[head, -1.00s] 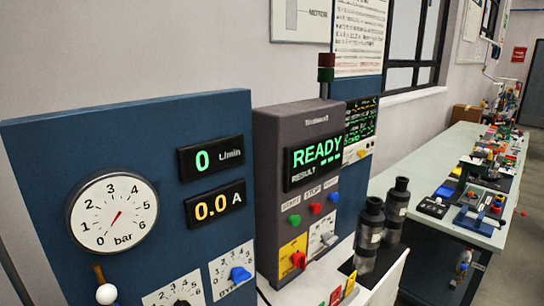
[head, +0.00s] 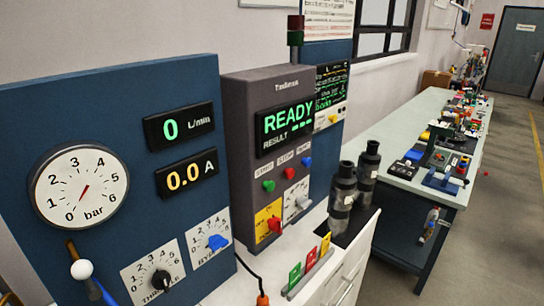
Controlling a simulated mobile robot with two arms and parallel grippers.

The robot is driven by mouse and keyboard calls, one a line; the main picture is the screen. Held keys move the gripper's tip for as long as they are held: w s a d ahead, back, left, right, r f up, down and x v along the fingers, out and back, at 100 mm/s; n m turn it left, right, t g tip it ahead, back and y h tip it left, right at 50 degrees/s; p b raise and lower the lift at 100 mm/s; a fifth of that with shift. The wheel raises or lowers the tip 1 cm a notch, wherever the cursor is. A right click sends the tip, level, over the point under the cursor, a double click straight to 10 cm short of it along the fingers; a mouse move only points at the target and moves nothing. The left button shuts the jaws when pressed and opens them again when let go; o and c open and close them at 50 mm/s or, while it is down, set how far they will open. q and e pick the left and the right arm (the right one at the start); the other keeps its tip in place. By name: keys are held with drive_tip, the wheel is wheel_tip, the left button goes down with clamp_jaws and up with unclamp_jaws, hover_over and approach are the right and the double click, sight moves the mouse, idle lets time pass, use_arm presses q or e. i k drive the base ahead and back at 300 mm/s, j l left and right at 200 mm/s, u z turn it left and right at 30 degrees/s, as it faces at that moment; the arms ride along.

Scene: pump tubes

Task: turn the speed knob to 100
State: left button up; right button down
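No label reading "speed" is legible, so I cannot tell which knob is the speed knob. On the blue panel (head: 110,120), a black knob (head: 161,281) sits on a white numbered dial plate, and a blue knob (head: 217,242) sits on a similar plate to its right. On the grey tester (head: 236,120), a red knob (head: 274,225) sits on a yellow plate, and a pale knob (head: 301,202) sits on a white plate. The displays read 0 L/min, 0.0 A and READY. Neither gripper is in view.
A white-balled lever (head: 82,269) stands at lower left. Several coloured tags (head: 310,262) and dark bottles (head: 342,200) stand before the tester. A cable with an orange end (head: 262,299) lies on the pale bench. A cluttered bench (head: 420,120) runs back right beside free floor.

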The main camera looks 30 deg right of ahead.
sight(303, 202)
drive_tip(key=u, duration=0.25)
drive_tip(key=l+u, duration=0.8)
drive_tip(key=l, duration=0.25)
